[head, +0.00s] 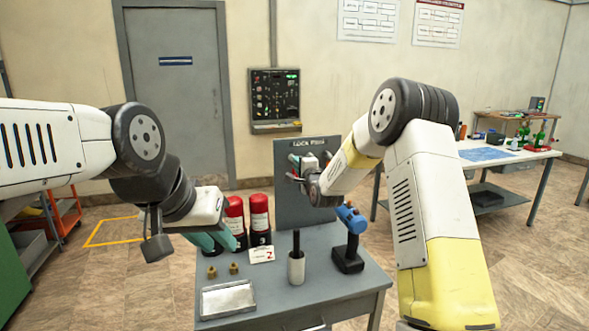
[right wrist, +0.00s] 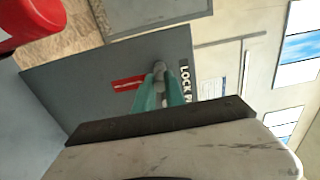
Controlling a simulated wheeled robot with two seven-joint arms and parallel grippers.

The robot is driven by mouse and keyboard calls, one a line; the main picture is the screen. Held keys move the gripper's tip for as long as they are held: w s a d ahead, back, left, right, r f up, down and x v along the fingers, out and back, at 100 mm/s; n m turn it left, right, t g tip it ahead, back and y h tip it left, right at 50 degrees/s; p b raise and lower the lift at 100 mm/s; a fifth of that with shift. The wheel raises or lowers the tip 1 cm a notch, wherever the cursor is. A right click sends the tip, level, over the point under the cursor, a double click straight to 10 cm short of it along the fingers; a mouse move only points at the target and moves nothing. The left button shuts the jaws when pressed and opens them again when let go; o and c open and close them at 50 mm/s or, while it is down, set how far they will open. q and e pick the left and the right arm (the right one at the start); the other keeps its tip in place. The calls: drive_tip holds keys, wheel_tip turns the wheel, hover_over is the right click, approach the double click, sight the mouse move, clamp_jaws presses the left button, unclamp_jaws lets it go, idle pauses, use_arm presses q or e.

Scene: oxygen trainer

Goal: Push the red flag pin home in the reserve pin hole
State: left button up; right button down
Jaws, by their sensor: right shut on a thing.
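The grey lock pin panel (head: 292,212) stands upright at the back of the small table. My right gripper (head: 297,172) is at the panel's upper part, and its teal fingers also show in the right wrist view (right wrist: 160,90). They are shut on the red flag pin, whose grey end (right wrist: 159,68) shows at the fingertips. A red strip, apparently its flag (right wrist: 128,83), lies beside them against the panel. The reserve hole and the pin's depth are hidden. My left gripper (head: 213,240) is open and empty, near the red cylinders.
Two red cylinders (head: 259,218) stand behind a white card (head: 261,255). A blue-topped tool on a black stand (head: 348,255), a cup with a dark handle (head: 296,266), two brass fittings (head: 222,270) and a metal tray (head: 227,299) occupy the table. Its front right is clear.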

drive_tip(key=shift+v, duration=2.15)
